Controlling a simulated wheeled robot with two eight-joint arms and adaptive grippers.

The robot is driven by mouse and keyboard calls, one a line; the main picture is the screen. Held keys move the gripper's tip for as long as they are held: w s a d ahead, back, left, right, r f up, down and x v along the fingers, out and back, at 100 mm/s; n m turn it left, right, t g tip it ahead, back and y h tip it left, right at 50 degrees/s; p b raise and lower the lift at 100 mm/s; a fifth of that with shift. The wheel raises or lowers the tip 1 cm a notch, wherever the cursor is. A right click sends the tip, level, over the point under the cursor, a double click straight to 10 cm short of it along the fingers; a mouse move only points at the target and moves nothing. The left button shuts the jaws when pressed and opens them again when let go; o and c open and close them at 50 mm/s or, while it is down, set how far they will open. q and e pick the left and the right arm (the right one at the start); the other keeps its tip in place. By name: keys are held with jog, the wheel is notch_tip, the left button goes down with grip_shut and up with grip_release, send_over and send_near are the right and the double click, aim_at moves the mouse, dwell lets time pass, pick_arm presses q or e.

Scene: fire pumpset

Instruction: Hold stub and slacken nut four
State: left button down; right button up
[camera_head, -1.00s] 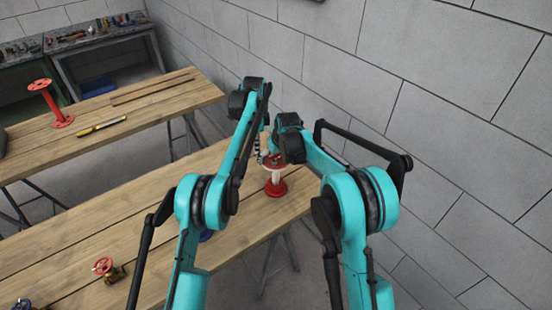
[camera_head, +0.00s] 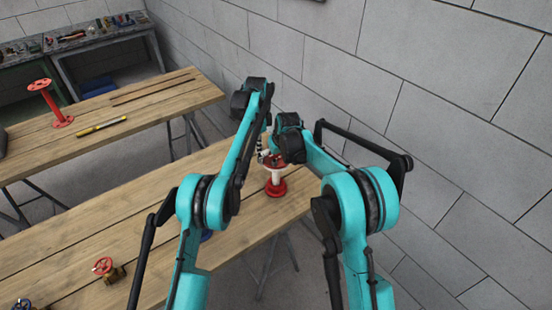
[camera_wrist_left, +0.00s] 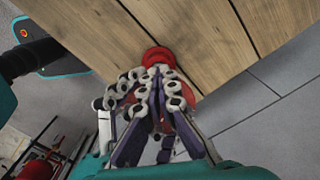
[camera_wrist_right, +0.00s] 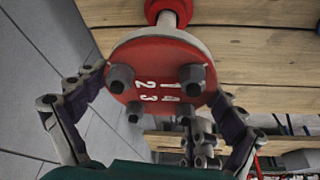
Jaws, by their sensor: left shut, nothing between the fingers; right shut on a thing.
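The stub (camera_head: 275,178) is a white pipe with red flanges, upright on the near wooden table. Its upper flange (camera_wrist_right: 155,58) faces the right wrist view, showing white numbers and dark nuts: one left (camera_wrist_right: 120,78), one right (camera_wrist_right: 192,79), one lower (camera_wrist_right: 134,112). My right gripper (camera_wrist_right: 150,98) is shut on the stub, with fingers on both sides of the flange. My left gripper (camera_wrist_left: 158,82) is shut and empty beside the flange; it also shows in the right wrist view (camera_wrist_right: 200,135). Whether it touches nut four I cannot tell; that spot is partly covered.
A small valve with a red handwheel (camera_head: 103,266) and one with a blue wheel (camera_head: 22,304) are on the near table. A second table holds a red flanged stand (camera_head: 52,103) and a yellow tool (camera_head: 100,126). A grey wall (camera_head: 440,120) stands close on the right.

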pick_arm(q)
jog(key=shift+s+d, duration=0.1)
jog(key=shift+d, duration=0.35)
pick_arm(e)
jog(key=shift+a, duration=0.25)
pick_arm(q)
jog(key=shift+s+d, duration=0.15)
jog(key=shift+s, duration=0.3)
pick_arm(e)
jog(key=shift+a, duration=0.1)
jog(key=shift+d, duration=0.2)
pick_arm(q)
notch_tip(320, 180, up, 6)
jog(key=a, duration=0.1)
jog(key=shift+a, duration=0.15)
dwell(0.3)
pick_arm(e)
jog(key=o, duration=1.5)
pick_arm(q)
jog(key=shift+s, duration=0.1)
